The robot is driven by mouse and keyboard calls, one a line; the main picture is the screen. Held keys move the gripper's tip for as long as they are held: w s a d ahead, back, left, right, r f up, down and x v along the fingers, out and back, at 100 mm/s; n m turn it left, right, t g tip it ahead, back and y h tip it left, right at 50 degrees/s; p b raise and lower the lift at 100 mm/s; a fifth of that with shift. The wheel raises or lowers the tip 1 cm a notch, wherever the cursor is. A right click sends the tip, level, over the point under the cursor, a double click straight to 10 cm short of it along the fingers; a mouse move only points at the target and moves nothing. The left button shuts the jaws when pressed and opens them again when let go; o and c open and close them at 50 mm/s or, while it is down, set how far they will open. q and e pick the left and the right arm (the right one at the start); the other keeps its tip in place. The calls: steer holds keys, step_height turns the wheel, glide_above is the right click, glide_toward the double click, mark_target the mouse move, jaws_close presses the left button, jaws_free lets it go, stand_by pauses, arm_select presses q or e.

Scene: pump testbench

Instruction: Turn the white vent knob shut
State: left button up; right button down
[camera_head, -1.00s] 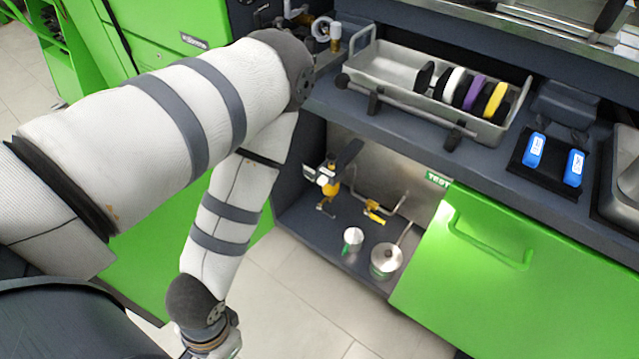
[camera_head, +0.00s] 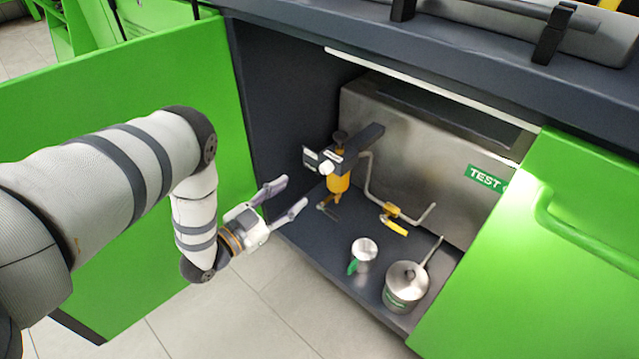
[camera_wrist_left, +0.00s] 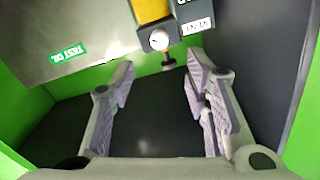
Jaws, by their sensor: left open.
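The white vent knob (camera_head: 326,168) sits on the front of the yellow-bodied pump fitting (camera_head: 338,184) inside the open cabinet. In the left wrist view the round white knob (camera_wrist_left: 159,40) faces me, beside a label reading VENT (camera_wrist_left: 196,27). My left gripper (camera_head: 294,192) is open and empty at the cabinet opening, left of and nearer than the knob, and apart from it. In the left wrist view its fingers (camera_wrist_left: 160,78) stand wide apart, with the knob beyond and between them. My right gripper is not in view.
A yellow-handled valve (camera_head: 396,226) on a bent pipe is right of the pump. A metal cup (camera_head: 364,250) and a lidded can (camera_head: 406,282) stand on the cabinet floor. Green doors flank the opening, left (camera_head: 195,80) and right (camera_head: 530,270). A counter overhangs above.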

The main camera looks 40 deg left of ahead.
mark_target(323, 171)
arm_select(q)
steer(key=w, duration=0.3)
steer(key=w+b, duration=0.1)
steer(key=w, duration=0.2)
steer(key=w+d+b, duration=0.1)
steer(key=w, duration=0.2)
steer(key=shift+f, duration=0.15)
steer(key=shift+w, duration=0.25)
steer(key=shift+c, duration=0.6)
jaws_close()
